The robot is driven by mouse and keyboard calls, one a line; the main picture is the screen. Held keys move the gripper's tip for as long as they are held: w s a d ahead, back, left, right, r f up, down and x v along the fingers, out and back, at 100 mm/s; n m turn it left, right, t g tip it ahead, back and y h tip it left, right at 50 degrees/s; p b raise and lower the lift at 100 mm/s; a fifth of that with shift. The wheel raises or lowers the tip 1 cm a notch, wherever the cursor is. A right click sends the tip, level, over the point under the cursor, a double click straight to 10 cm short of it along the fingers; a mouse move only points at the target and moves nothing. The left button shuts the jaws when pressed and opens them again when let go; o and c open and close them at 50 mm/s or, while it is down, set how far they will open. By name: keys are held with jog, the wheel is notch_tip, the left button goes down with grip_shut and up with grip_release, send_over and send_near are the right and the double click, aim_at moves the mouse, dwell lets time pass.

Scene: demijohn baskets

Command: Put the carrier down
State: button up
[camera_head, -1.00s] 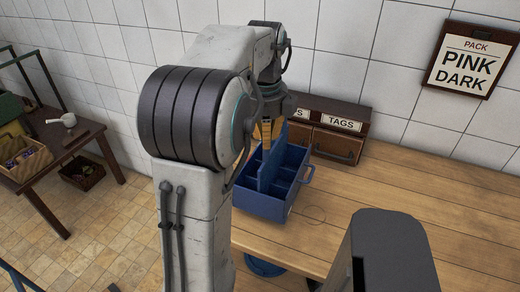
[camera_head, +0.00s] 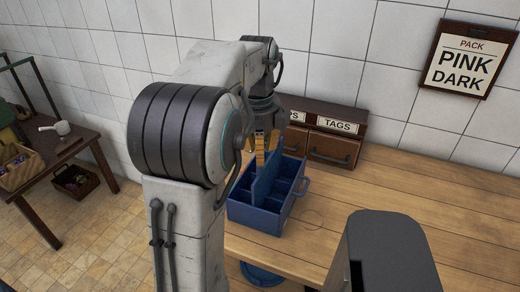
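The carrier (camera_head: 262,214) is a blue open box with several compartments, a tall middle panel and a side loop handle. It is upright at the left part of the wooden table, and its base looks at or very near the tabletop. My gripper (camera_head: 265,146), with yellow fingers, points down at the top of the middle panel. The fingers look to be on both sides of the panel, but they are small and partly hidden. I cannot tell whether they grip it or stand apart from it.
A brown drawer cabinet (camera_head: 335,148) labelled TAGS stands behind the carrier against the tiled wall. The wooden table (camera_head: 400,205) is clear to the right. A blue round thing (camera_head: 262,273) is below the table's front edge. A side table (camera_head: 75,148) with baskets is at left.

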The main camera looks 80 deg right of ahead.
notch_tip(320, 180, up, 12)
jog(key=a+p, duration=0.1)
jog(key=p, duration=0.1)
jog(key=shift+a+p, duration=0.15)
jog(key=shift+p, duration=0.2)
jog(key=shift+w, duration=0.15)
jog(key=w+a+f+n+t, duration=0.1)
jog(key=w+a+f+n, duration=0.1)
jog(key=w+a+n, duration=0.75)
jog(key=w+a+f+n+t, duration=0.15)
jog(key=w+a+n, duration=0.45)
jog(key=w+n, duration=0.6)
jog(key=a+f+n+t, duration=0.1)
jog(key=a+f+n, duration=0.4)
jog(key=a+n, duration=0.6)
jog(key=s+a+f+n+y, duration=0.1)
jog(key=a+f+n, duration=0.5)
jog(key=a+n, duration=0.5)
jog(key=shift+n+t, duration=0.35)
jog(key=shift+n, duration=0.9)
jog(key=shift+a, duration=0.1)
